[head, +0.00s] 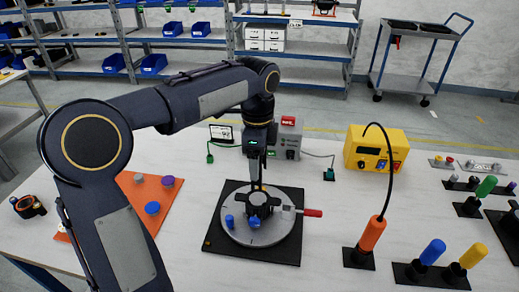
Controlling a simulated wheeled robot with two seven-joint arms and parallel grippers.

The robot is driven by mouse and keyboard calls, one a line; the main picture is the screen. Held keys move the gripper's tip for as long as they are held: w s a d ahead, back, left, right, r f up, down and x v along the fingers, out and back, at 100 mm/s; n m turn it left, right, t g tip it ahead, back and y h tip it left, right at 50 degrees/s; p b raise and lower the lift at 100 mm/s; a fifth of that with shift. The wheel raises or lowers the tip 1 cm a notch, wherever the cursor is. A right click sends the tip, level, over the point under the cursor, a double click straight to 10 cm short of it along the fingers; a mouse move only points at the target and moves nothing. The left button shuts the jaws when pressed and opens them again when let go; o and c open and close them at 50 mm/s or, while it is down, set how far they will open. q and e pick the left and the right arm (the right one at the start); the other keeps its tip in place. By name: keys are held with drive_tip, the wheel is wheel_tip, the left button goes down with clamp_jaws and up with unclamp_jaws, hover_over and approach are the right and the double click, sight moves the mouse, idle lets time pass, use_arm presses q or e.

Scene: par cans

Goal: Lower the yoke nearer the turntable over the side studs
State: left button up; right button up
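The round grey turntable (236,229) sits on a black square base (285,252) in the middle of the table. A small dark part (263,206) stands at its centre, with blue knobs (254,222) beside it. A red-handled clamp (312,212) is at its right edge. My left gripper (258,186) points down right over the dark part. Its fingers are too small and dark to tell open from shut, or whether they touch the part. I cannot clearly make out a yoke or the side studs. My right gripper is not in view.
An orange mat (131,191) with several coloured knobs lies left, partly behind my arm. A black-and-orange part (29,206) is at far left. A yellow power unit (376,150) and an orange-handled tool (372,234) stand right. Blue (432,252) and yellow (473,256) handled tools stand front right.

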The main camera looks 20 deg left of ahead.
sight(257, 199)
use_arm(q)
drive_tip(key=shift+s+f+b, duration=0.15)
drive_tip(key=shift+f+b, duration=3.6)
drive_tip(key=shift+f, duration=2.35)
drive_tip(key=shift+p, duration=0.35)
drive_tip(key=shift+f, duration=0.1)
drive_tip(key=o, duration=0.7)
drive_tip(key=o, duration=0.4)
